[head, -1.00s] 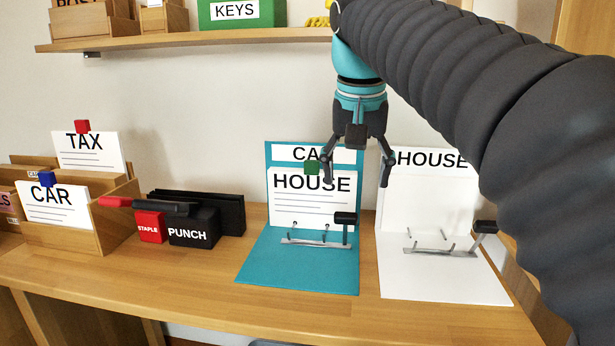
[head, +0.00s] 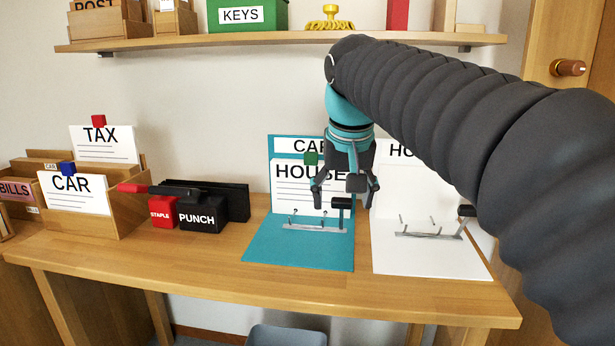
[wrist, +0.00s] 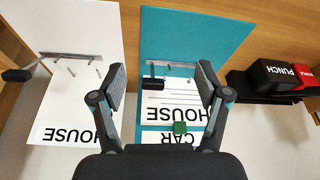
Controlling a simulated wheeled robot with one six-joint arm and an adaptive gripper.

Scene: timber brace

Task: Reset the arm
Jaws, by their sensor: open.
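My gripper (head: 345,190) is open and empty. In the head view it hangs in front of the teal CAR binder (head: 290,250), near its right edge. A white HOUSE sheet (head: 293,186) with a green tab (head: 311,158) leans against the upright cover of the teal binder. The HOUSE sheet also shows there, partly hidden by a finger. Both binders lie open with metal ring bars. My arm hides much of the white binder's label in the head view.
A red stapler (head: 162,211) and black punch (head: 199,215) stand left of the teal binder. Wooden file boxes with CAR (head: 75,193) and TAX (head: 103,143) cards stand at the far left. A shelf (head: 230,41) with a green KEYS box (head: 241,14) runs above. The desk front is clear.

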